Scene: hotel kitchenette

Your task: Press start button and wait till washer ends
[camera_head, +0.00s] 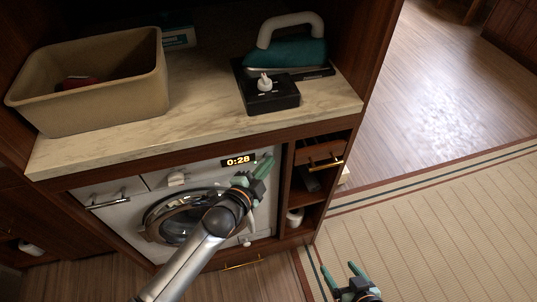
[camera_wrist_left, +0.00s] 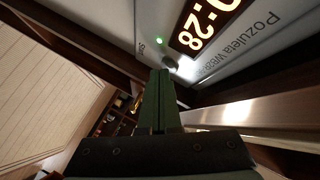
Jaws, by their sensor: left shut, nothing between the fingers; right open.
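The white washer (camera_head: 120,212) sits under the counter with its round door (camera_head: 166,222) closed. Its lit display (camera_head: 238,160) reads 0:28; the display also fills the top of the left wrist view (camera_wrist_left: 205,25). There a green light (camera_wrist_left: 159,41) glows beside a small round button (camera_wrist_left: 170,64). My left gripper (camera_head: 265,166) is shut and empty at the washer's upper right, its fingertips (camera_wrist_left: 160,76) close to the button; I cannot tell whether they touch. In the head view the gripper hides the button. My right gripper (camera_head: 342,271) is open and empty above the mat.
The marble counter (camera_head: 200,115) holds a tan bin (camera_head: 110,95) with a red item inside, and a teal iron (camera_head: 290,50) by a black box (camera_head: 268,95). Open shelves and a drawer (camera_head: 322,152) stand right of the washer. The floor at right is clear.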

